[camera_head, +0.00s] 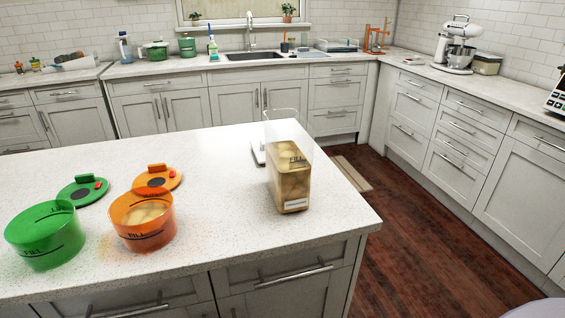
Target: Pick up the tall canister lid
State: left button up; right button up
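The tall clear canister (290,186) stands upright on the white island counter, near its right end. It holds a tan-brown filling, and its upper part looks empty with an open top. A flat pale piece (257,153) lies on the counter just behind and left of the canister, partly hidden by it. It may be the tall canister lid, but I cannot tell for sure. Neither of my grippers shows in the head view.
On the island counter (225,225) stand a green canister (42,240) and an orange canister (142,222). A green lid (82,191) and an orange lid (158,179) lie behind them. The counter between the orange canister and the tall one is clear.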

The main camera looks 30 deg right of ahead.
aim_at(255, 145)
jog(key=z, duration=2.35)
jog(key=i+l+z, duration=0.1)
jog(key=i+z, duration=0.25)
jog(key=i+l+z, duration=0.1)
jog(key=z, duration=0.25)
jog(key=i+l+u, duration=0.1)
jog(key=i+u, duration=0.4)
jog(key=i, duration=0.6)
jog(key=i+u, duration=0.3)
jog(key=i, duration=0.2)
jog(key=i+l+u, duration=0.1)
jog(key=i+u, duration=0.15)
jog(key=i, duration=0.3)
jog(key=i+u, duration=0.8)
jog(key=i+l, duration=0.05)
jog(key=i, duration=0.05)
